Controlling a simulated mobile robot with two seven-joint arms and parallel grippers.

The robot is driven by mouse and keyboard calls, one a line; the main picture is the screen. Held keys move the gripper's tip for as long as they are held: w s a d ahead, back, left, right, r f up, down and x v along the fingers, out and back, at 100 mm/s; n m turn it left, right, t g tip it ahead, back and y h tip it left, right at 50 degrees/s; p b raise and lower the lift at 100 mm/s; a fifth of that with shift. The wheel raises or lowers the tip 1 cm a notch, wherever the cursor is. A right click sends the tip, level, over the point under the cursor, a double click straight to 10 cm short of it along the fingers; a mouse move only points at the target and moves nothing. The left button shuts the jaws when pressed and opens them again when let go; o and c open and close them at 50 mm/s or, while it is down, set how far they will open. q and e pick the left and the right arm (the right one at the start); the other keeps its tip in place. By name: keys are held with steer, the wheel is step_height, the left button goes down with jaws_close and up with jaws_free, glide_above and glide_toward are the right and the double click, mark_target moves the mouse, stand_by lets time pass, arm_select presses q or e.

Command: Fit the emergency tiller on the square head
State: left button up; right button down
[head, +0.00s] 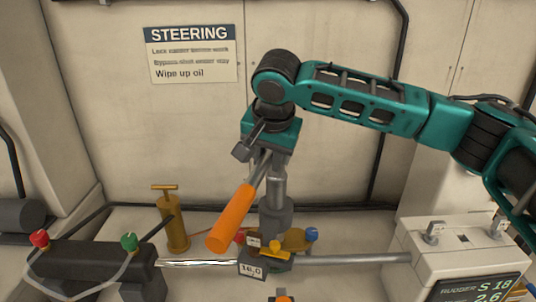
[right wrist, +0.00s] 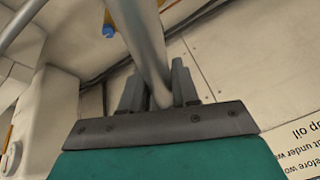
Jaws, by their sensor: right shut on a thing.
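The emergency tiller has an orange grip (head: 232,219), a grey bar and an upright grey tube with a wider socket (head: 276,217) at its lower end. My right gripper (head: 265,155) is shut on the tiller near its top. In the right wrist view the grey tube (right wrist: 145,42) runs between the two fingers (right wrist: 157,92). The socket stands over the rudder gear in the middle of the head view. The square head is hidden, so I cannot tell whether the socket is around it or above it. My left gripper is not in view.
A black cylinder (head: 88,262) with red and green valves lies at left, its bright rod reaching the middle. A brass pump (head: 174,226) stands behind it. A blue knob (head: 312,235) is close right of the socket. A rudder display box (head: 465,262) stands at right.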

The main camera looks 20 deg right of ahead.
steer(key=shift+f+b, duration=0.35)
steer(key=shift+f, duration=1.7)
stand_by(1.4)
steer(key=c, duration=0.8)
jaws_free()
steer(key=shift+f, duration=0.2)
steer(key=v, duration=1.3)
steer(key=shift+r, duration=0.1)
